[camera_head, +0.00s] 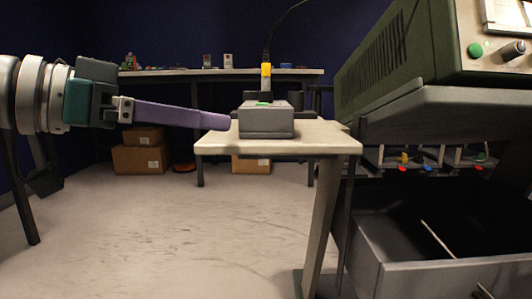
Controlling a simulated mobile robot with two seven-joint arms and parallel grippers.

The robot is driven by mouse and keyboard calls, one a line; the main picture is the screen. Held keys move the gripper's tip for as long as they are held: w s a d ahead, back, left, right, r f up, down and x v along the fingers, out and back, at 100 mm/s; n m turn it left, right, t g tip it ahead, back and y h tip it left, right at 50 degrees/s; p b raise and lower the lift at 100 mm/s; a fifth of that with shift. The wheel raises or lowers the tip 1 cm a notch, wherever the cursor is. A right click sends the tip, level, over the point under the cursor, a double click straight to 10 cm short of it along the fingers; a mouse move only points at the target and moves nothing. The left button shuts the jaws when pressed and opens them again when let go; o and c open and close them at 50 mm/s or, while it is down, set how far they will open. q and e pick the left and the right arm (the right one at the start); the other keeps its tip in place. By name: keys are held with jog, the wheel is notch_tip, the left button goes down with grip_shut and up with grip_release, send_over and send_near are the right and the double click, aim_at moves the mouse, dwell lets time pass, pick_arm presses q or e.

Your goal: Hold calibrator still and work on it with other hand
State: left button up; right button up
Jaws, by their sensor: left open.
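A grey box (266,120), which looks like the calibrator, sits on the small pale table (325,137). A green spot shows on its top. My left gripper (222,121) reaches in from the left with long purple fingers. The fingers overlap in this view, and their tips end just left of the box. I cannot tell if they touch it. The gripper is open, and nothing shows between its fingers. My right gripper is out of view.
A black and yellow plug-like piece (266,72) on a dark cable stands above or behind the box. A green instrument (410,50) rests on a grey shelf at right, above an open grey drawer (400,262). Cardboard boxes (140,158) lie under the back bench (180,72). The floor at front left is clear.

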aim_at(251, 118)
pick_arm(q)
jog(key=shift+m+h, duration=0.4)
jog(key=shift+h, duration=0.4)
jog(key=b+x, duration=0.2)
jog(key=x, duration=0.1)
jog(key=b+x, duration=0.2)
jog(key=x, duration=0.1)
jog(key=w+b+x, duration=0.1)
jog(key=b+x, duration=0.1)
jog(key=x, duration=0.1)
jog(key=shift+w+a, duration=0.1)
jog(key=shift+a, duration=0.15)
jog(key=shift+w+d+r, duration=0.1)
jog(key=shift+w+d, duration=0.3)
jog(key=shift+d, duration=0.15)
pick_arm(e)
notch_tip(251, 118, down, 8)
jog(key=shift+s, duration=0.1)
